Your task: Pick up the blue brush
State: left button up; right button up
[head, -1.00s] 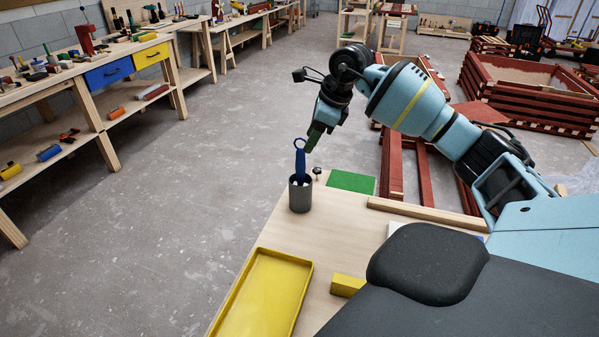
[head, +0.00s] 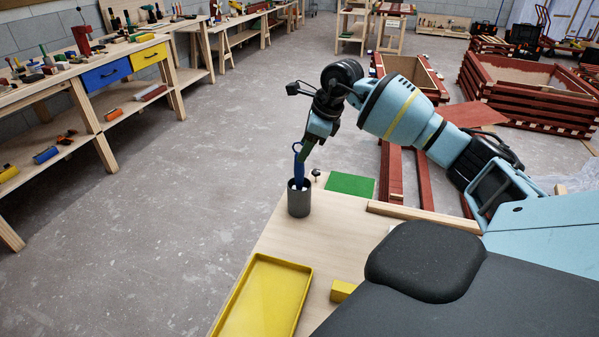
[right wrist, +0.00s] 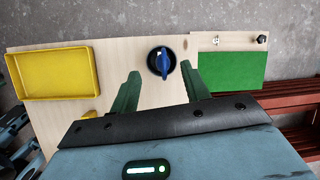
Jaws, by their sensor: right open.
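The blue brush (head: 299,170) stands handle up in a dark grey cup (head: 299,201) near the far left corner of the wooden table. A loop tops its handle. In the right wrist view the brush (right wrist: 161,60) lies between the lines of the two green fingers, slightly beyond their tips. My right gripper (head: 306,152) is open and empty, with its fingers close beside the top of the handle in the head view. I cannot tell whether they touch it. The brush's lower end is hidden in the cup. My left gripper is not in view.
A yellow tray (head: 262,297) and a yellow block (head: 342,291) are on the table (head: 262,246). A green mat (head: 350,185) and a small dark knob (head: 316,174) are near the cup. A wooden batten (head: 420,217) lies along the right edge.

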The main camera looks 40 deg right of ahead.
aim_at(299, 168)
jog(key=x, duration=0.4)
jog(key=shift+d+f, duration=0.15)
jog(key=shift+f, duration=0.15)
jog(key=shift+c, duration=0.3)
